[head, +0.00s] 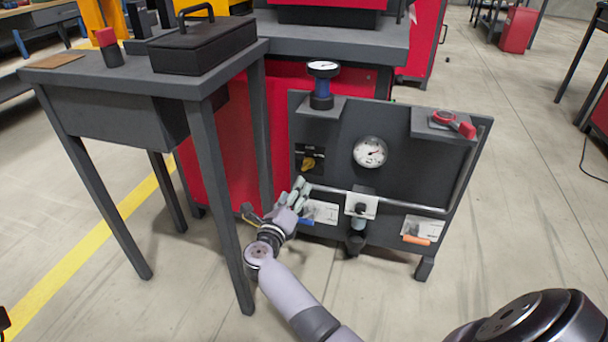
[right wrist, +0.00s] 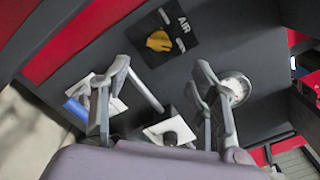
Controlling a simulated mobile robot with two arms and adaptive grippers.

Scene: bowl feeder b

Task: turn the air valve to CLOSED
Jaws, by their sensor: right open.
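The air valve has a yellow handle (head: 308,163) on a black plate at the left of the dark panel. In the right wrist view the yellow handle (right wrist: 159,41) lies beyond the fingertips, on a plate lettered AIR; its other markings are too small to read. My right gripper (head: 300,186) is in front of the panel, just below and left of the valve. In its wrist view the right gripper (right wrist: 163,66) has its two fingers wide apart with nothing between them. The fingers appear clear of the handle. My left gripper is not in view.
A pressure gauge (head: 370,152) is right of the valve. A pipe (head: 400,205) crosses the panel below, with a blue handle (right wrist: 76,108) and an orange handle (head: 416,240) near labels. A red key-like part (head: 453,122) sits on the upper right ledge. A grey table (head: 150,85) stands left.

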